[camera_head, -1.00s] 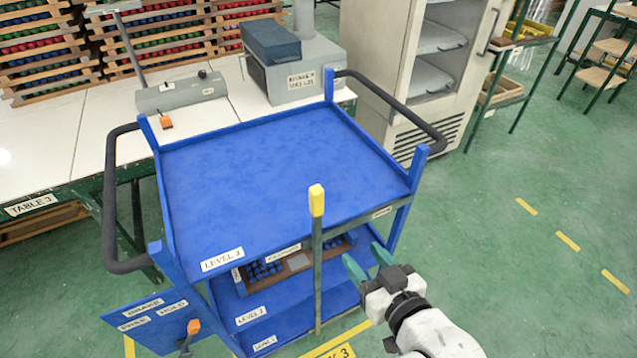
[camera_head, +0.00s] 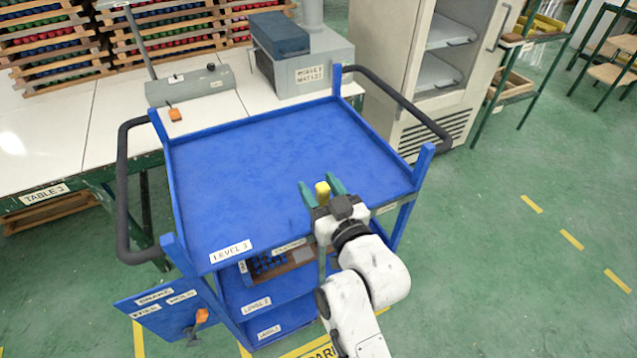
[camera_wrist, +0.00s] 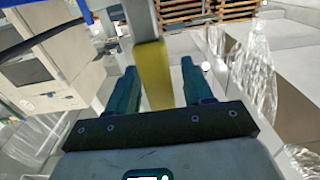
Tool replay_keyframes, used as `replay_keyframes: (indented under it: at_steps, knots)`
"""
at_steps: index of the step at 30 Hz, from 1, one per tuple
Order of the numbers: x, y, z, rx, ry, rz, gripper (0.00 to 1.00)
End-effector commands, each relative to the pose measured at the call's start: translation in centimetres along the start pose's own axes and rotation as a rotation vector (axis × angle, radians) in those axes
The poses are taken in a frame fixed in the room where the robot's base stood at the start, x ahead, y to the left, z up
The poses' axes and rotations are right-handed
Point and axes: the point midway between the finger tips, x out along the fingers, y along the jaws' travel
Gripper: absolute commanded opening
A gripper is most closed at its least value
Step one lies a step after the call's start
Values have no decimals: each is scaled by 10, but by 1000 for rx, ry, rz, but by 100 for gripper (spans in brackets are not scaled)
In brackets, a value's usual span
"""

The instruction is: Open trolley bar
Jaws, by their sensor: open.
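The blue trolley (camera_head: 290,160) stands in the middle of the head view, with shelves labelled LEVEL 3, LEVEL 2 and a lower one. In the wrist view the yellow end (camera_wrist: 153,75) is between the two fingers (camera_wrist: 153,85), with gaps visible on both sides.
A crate of blue pieces (camera_head: 268,264) sits on the middle shelf behind the bar. The top shelf is empty. Black handles (camera_head: 122,190) stick out at both ends. A white table (camera_head: 60,130) and a cabinet (camera_head: 425,80) stand behind. Green floor at right is clear.

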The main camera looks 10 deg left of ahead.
Motion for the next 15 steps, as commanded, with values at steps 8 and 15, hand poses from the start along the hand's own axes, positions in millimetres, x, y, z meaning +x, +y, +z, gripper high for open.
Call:
replay_keyframes:
  at_steps: [8,15]
  knots:
    - [8,0,0,0,0,0,51]
    - [7,0,0,0,0,0,41]
